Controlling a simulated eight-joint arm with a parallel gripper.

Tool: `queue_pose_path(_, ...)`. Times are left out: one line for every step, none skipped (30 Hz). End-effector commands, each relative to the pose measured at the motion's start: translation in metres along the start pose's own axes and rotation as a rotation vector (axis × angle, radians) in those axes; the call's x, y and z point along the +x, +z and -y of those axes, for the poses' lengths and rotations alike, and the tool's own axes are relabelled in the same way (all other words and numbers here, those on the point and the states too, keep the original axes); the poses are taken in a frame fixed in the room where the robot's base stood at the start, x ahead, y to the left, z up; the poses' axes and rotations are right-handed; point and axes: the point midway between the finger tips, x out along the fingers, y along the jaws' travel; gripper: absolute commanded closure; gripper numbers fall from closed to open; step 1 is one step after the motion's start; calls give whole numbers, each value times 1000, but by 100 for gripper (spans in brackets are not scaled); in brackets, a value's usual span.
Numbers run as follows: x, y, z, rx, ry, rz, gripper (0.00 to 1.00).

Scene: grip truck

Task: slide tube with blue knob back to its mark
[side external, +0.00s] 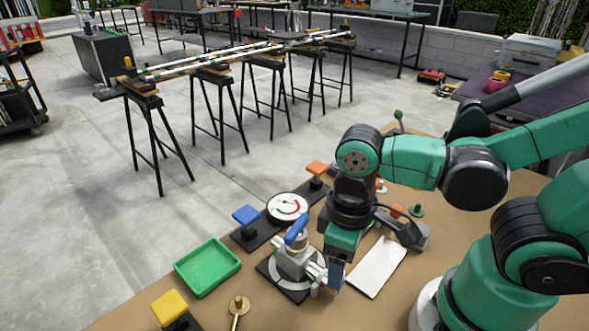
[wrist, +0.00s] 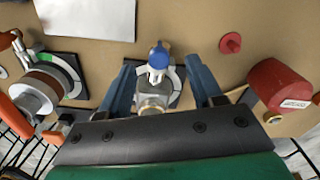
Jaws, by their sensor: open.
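A blue knob (wrist: 158,57) shows in the wrist view on top of a pale fitting with a grey round body (wrist: 153,107). This fitting sits on a dark plate with a light ring. In the side view the blue knob (side external: 297,229) is a tilted lever on the grey-white fitting (side external: 294,262). My gripper (wrist: 160,68) is open, with one finger on each side of the fitting. A gap shows between each finger and the knob. In the side view my gripper (side external: 326,277) is low at the fitting's right side. Contact with the body, and a mark, cannot be made out.
In the wrist view an orange-handled fitting (wrist: 35,92) is left and a red cylinder (wrist: 280,84) right.

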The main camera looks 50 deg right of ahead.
Motion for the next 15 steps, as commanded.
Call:
queue_pose_path(-3, 0, 0, 0, 0, 0, 41)
queue_pose_path(-5, 0, 0, 0, 0, 0, 41)
queue_pose_path(-7, 1, 0, 0, 0, 0, 41)
queue_pose_path(-8, 1, 0, 0, 0, 0, 41)
queue_pose_path(-9, 1, 0, 0, 0, 0, 41)
queue_pose_path(-10, 1, 0, 0, 0, 1, 41)
queue_pose_path(-11, 1, 0, 0, 0, 1, 41)
queue_pose_path(-11, 1, 0, 0, 0, 1, 41)
queue_pose_path(-12, 1, 0, 0, 0, 1, 41)
queue_pose_path(-12, 1, 0, 0, 0, 1, 41)
queue_pose_path(-12, 1, 0, 0, 0, 0, 41)
queue_pose_path(-12, 1, 0, 0, 0, 0, 41)
queue_pose_path(-12, 1, 0, 0, 0, 0, 41)
queue_pose_path(-12, 1, 0, 0, 0, 0, 41)
queue_pose_path(-12, 1, 0, 0, 0, 0, 41)
